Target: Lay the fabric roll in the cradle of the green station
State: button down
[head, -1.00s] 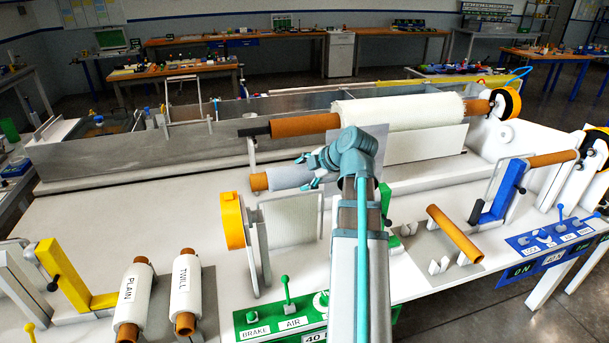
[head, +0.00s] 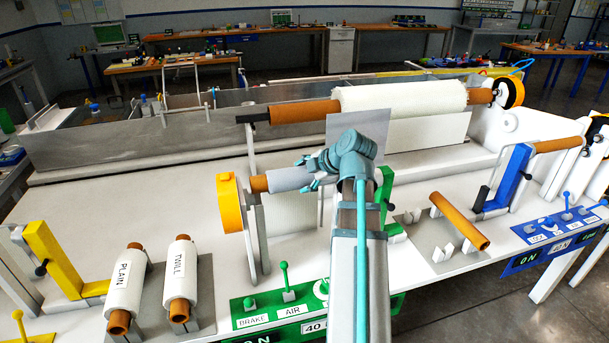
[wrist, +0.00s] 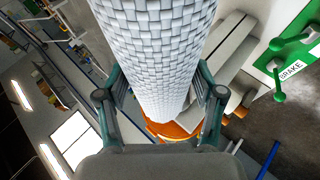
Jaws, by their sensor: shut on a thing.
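The fabric roll (head: 290,178) is grey with a brown core end showing at its left. My gripper (head: 318,170) is shut on it and holds it level. In the wrist view the woven roll (wrist: 155,50) runs between the two fingers of my gripper (wrist: 160,100). The green station has a yellow-orange disc (head: 230,203) at its left, a green post (head: 385,188) at its right and a green control panel (head: 285,306). The left core end appears close beside the disc; I cannot tell whether it touches. My arm hides the roll's right end and part of the cradle.
A bare brown core (head: 459,220) lies right of my arm, near the blue station (head: 503,185). A large white roll (head: 400,101) spans behind.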

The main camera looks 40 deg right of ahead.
jog(key=shift+f+b, duration=1.5)
jog(key=shift+f, duration=0.65)
jog(key=shift+c, duration=0.3)
grip_release()
jog(key=shift+s, duration=0.1)
jog(key=v, duration=1.2)
